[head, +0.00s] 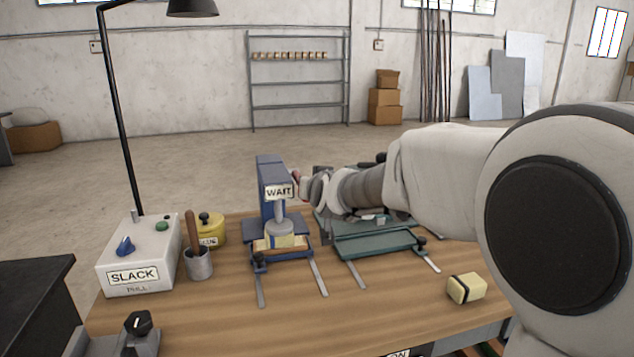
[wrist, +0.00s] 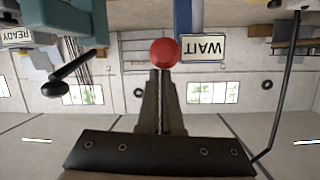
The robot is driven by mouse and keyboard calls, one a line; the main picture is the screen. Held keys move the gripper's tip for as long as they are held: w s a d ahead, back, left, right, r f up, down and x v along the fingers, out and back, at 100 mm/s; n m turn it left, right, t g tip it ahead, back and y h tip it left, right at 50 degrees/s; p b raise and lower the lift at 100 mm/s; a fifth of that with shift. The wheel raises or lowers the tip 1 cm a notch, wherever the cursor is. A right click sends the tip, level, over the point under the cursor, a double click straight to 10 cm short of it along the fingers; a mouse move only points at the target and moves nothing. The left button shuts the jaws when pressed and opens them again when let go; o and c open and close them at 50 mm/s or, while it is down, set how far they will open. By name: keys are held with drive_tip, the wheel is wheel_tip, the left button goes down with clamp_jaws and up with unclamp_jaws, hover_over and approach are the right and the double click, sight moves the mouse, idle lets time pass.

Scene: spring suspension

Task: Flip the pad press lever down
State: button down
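The pad press (head: 268,182) is a blue upright frame with a WAIT sign (head: 279,192), standing on the workbench. A grey round pad (head: 279,228) sits above a yellowish block in its base. The lever's red knob (head: 297,178) shows at the press's right side, partly hidden by my gripper (head: 308,188). In the wrist view, which is upside down, the red knob (wrist: 165,53) lies right at the tips of my gripper (wrist: 161,72). The fingers are together with only a thin line between them. I cannot tell whether they touch the knob. The lever's arm is hidden.
A green fixture (head: 375,240) stands right of the press, partly under my arm. A SLACK control box (head: 138,255), a cup with a brush (head: 199,263) and a yellow pot (head: 210,228) stand left. A yellow block (head: 465,288) lies front right. Bare bench lies in front.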

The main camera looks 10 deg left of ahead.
wheel_tip(320, 180, up, 4)
drive_tip(key=p, duration=0.2)
drive_tip(key=s+d+f+b, duration=0.1)
drive_tip(key=s+d+f, duration=0.2)
drive_tip(key=s, duration=0.5)
drive_tip(key=shift+s+d+f, duration=0.3)
drive_tip(key=shift+d+f, duration=0.1)
drive_tip(key=shift+f, duration=0.15)
drive_tip(key=s+d+f+m+g+h, duration=0.1)
drive_tip(key=s+d+f+g+h, duration=0.25)
drive_tip(key=s+d, duration=0.9)
drive_tip(key=s+d+f+m+g+h, duration=0.2)
drive_tip(key=s+d+g, duration=0.45)
drive_tip(key=s, duration=1.05)
wheel_tip(320, 180, up, 19)
drive_tip(key=d+t+p, duration=0.1)
drive_tip(key=t+p, duration=0.1)
drive_tip(key=p, duration=1.7)
drive_tip(key=shift+w+d+f+n, duration=0.15)
drive_tip(key=shift+w+d+n, duration=0.15)
drive_tip(key=shift+w, duration=0.15)
